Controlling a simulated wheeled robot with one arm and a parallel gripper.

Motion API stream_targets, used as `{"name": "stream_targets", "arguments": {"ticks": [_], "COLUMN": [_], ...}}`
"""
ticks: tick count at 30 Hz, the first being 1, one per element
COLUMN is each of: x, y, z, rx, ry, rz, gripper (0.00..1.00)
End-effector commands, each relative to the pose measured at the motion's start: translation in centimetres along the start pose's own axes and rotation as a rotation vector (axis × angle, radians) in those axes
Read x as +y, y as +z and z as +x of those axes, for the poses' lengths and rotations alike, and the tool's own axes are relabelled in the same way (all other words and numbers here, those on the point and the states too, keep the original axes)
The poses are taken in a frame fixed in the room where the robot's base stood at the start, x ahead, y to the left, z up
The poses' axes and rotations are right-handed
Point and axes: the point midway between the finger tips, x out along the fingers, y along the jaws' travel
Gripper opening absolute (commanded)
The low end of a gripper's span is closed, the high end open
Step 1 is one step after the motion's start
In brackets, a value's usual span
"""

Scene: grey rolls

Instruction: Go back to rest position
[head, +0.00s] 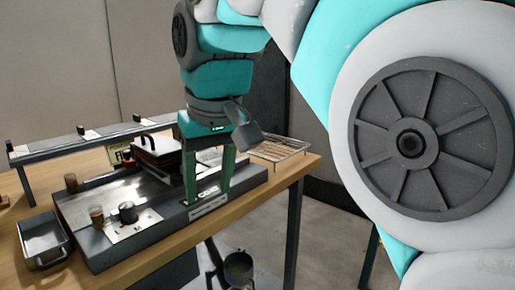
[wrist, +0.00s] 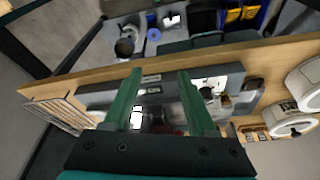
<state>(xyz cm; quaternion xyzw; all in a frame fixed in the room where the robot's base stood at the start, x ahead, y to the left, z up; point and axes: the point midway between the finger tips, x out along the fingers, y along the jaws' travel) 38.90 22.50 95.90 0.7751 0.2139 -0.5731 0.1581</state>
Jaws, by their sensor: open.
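My gripper (head: 208,196) hangs from my teal and white arm over the front right part of a grey metal appliance (head: 75,210) on the wooden table. Its two green fingers point down and are spread apart, with nothing seen between them. In the wrist view, my gripper (wrist: 159,76) also shows open, its fingers over the appliance's front edge. Whether the fingertips touch the appliance I cannot tell. A black and red lidded unit (head: 157,156) stands on the appliance, behind and left of the fingers.
A wire rack (head: 278,150) lies at the table's right end, close to my gripper. A grey tray (head: 43,240) sits at the left. A raised rail (head: 85,146) runs behind.

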Motion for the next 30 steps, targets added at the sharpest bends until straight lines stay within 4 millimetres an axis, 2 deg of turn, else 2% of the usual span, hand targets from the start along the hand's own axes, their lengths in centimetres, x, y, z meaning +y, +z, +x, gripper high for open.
{"name": "stream_targets", "arguments": {"ticks": [4, 8, 14, 15, 23, 27, 30], "x": [2.7, 5.5, 8.8, 9.3, 11.0, 10.7, 10.2], "y": [2.5, 6.1, 12.6, 14.1, 24.2, 29.8, 32.9], "z": [2.5, 5.4, 9.8, 10.8, 16.1, 18.6, 20.0], "rx": [-0.05, -0.111, -0.198, -0.219, -0.327, -0.384, -0.417], "ry": [0.017, 0.033, 0.05, 0.051, 0.055, 0.05, 0.044], "rz": [0.062, 0.132, 0.24, 0.262, 0.4, 0.468, 0.504], "gripper": [0.57, 0.57, 0.57, 0.57, 0.57, 0.57, 0.57]}}
